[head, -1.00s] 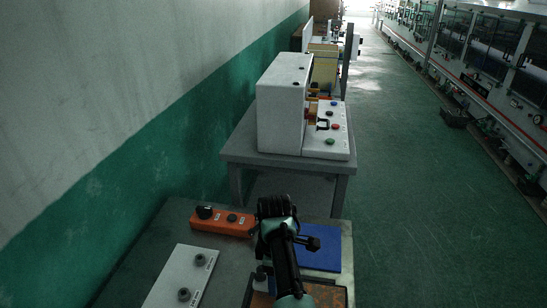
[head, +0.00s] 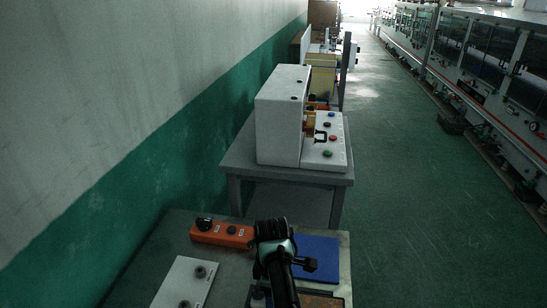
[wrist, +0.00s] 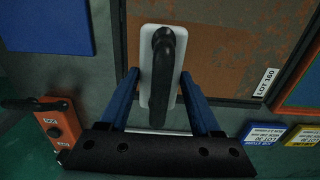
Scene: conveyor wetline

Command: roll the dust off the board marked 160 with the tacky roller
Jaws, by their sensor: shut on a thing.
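The board marked LOT 160 (wrist: 225,50) is a reddish-brown, mottled panel in a dark frame, at the top middle of the wrist view. Its white label (wrist: 265,82) is near its right corner. My gripper (wrist: 159,78) is shut on the tacky roller, a white piece (wrist: 148,72) with a black handle (wrist: 163,60), which shows between the blue fingers. The roller overlaps the board's near left part in the picture; whether it touches the surface I cannot tell. In the head view a brown board (head: 322,300) shows at the bottom edge, and my arm hides most of the gripper.
A blue pad (head: 318,258) lies beside the board. An orange control box (head: 222,234) and a white panel with knobs (head: 184,284) are on the bench. Blue (wrist: 262,134) and yellow (wrist: 303,136) labels lie near the board. A white machine (head: 283,115) stands behind.

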